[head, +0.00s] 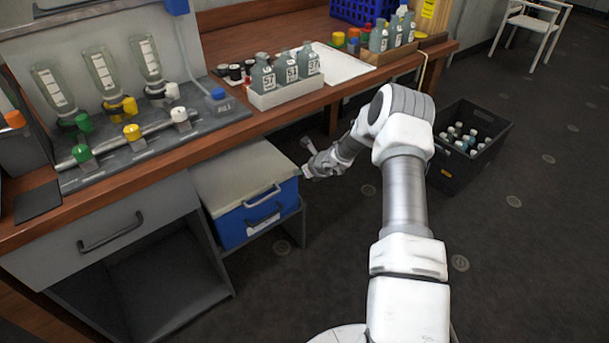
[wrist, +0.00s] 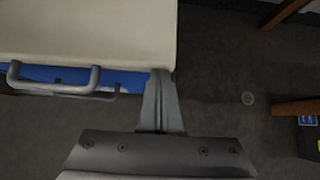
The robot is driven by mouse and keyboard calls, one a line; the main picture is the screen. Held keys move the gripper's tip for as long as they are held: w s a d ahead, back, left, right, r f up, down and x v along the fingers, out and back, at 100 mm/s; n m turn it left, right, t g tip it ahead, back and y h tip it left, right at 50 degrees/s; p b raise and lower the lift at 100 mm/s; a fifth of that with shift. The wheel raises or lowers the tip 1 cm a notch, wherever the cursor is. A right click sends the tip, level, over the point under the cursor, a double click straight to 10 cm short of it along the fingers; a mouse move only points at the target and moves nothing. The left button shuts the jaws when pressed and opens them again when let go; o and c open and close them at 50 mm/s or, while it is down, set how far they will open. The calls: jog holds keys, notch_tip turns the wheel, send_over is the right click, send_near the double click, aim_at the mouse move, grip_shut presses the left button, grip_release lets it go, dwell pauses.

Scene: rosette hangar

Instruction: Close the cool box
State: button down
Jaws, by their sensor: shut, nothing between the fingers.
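The cool box (head: 238,229) has a blue body and a cream lid (head: 240,170). It stands on a low shelf under the bench. The lid lies down over the body, looking flat or nearly so; I cannot tell if it is fully seated. A grey handle (head: 262,197) sits on the lid's front edge, above another handle on the blue front. My gripper (head: 306,170) is just right of the lid. In the wrist view my gripper (wrist: 161,73) is shut and empty, its tips by the lid's (wrist: 90,30) corner, overlapping it in view; contact is unclear.
The wooden bench (head: 130,198) overhangs the cool box's back. A drawer unit (head: 110,235) stands to its left. A black crate of bottles (head: 440,178) is on the floor at right. Floor in front of the box is clear.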

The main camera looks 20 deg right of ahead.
jog(key=shift+w+a+r, duration=0.1)
jog(key=shift+w+a, duration=0.1)
jog(key=shift+w, duration=0.15)
jog(key=shift+w+r, duration=0.1)
jog(key=shift+r, duration=0.05)
dwell(0.3)
